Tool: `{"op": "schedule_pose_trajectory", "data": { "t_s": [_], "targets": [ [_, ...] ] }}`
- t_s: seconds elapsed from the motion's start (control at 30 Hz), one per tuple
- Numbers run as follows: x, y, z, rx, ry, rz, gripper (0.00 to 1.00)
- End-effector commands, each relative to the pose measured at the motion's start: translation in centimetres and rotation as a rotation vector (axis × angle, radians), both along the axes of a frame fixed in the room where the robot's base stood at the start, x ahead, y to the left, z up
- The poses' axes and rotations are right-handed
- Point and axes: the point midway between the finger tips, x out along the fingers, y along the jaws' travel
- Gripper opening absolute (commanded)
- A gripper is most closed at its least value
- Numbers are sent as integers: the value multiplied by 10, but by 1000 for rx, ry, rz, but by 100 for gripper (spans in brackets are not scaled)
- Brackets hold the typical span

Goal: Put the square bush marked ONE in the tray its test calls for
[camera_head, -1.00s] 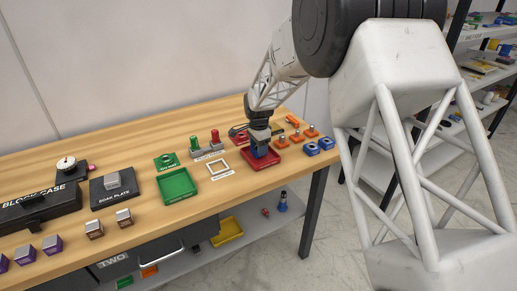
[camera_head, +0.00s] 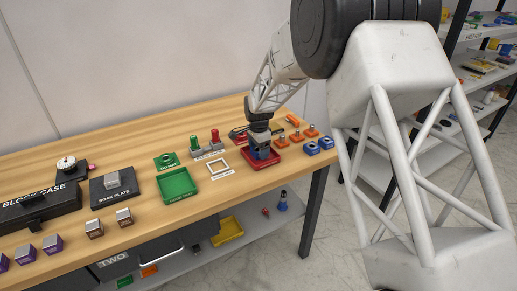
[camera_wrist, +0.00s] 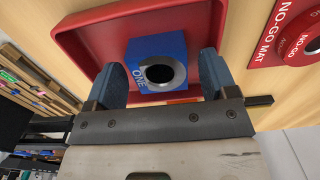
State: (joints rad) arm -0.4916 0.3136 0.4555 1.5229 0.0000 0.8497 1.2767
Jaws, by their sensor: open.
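The blue square bush marked ONE (camera_wrist: 154,64) lies in the red tray (camera_wrist: 85,40), its round bore facing the wrist camera. My gripper (camera_wrist: 168,72) is open, with one finger on either side of the bush and a gap showing at each side. In the head view my gripper (camera_head: 261,148) points down over the red tray (camera_head: 280,160), and the bush (camera_head: 262,154) is partly hidden beneath it. The green tray (camera_head: 178,186) stands to the left and is empty.
A red NO-GO mat (camera_wrist: 270,35) lies beside the red tray. Left of it are a white square frame (camera_head: 220,170) and a gauge with green and red handles (camera_head: 207,149).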

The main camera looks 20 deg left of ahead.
Motion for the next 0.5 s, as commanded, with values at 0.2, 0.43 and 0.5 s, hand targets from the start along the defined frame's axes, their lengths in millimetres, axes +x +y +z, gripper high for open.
{"op": "schedule_pose_trajectory", "data": {
  "t_s": [0.2, 0.43, 0.5],
  "targets": [
    [0, 0, 6, 1, -1, 0, 79],
    [0, 0, 28, 1, -3, 0, 79],
    [0, 0, 38, 1, -2, 0, 79]
  ]
}}
